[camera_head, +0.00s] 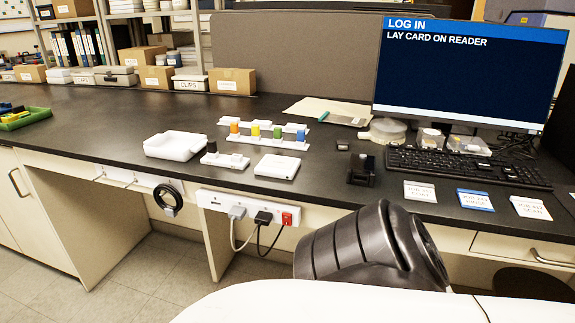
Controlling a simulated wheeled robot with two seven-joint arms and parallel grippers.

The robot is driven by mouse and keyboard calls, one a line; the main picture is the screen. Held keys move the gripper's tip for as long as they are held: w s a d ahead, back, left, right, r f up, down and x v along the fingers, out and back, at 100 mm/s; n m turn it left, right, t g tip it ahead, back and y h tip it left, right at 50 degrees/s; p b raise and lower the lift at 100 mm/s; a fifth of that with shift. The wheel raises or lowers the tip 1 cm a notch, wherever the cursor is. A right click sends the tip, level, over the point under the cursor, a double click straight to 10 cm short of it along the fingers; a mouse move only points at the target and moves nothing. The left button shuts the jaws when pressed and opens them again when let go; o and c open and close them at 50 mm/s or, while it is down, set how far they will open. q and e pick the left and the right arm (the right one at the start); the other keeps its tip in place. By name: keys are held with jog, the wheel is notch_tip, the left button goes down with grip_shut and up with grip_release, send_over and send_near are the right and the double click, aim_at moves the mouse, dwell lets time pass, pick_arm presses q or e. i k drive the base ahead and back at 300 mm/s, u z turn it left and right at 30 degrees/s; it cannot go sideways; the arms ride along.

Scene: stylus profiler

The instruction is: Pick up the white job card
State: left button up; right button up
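Three job cards lie in a row on the dark bench in front of the keyboard. The leftmost card (420,191) looks plain white with small print. The middle card (475,199) has a blue band. The rightmost card (530,208) is pale with reddish-orange print. The cards are apart from each other and flat near the front edge. Neither of my grippers shows. A dark ribbed link of my own arm is at the lower middle, in front of the bench edge and left of the cards.
The black keyboard (465,167) lies behind the cards, below the monitor (470,75) reading "LOG IN, LAY CARD ON READER". A small black device (361,172) stands left of the cards. A white flat box (277,166) and white tray (174,146) sit farther left.

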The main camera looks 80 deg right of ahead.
aim_at(529, 207)
jog(key=z, duration=1.6)
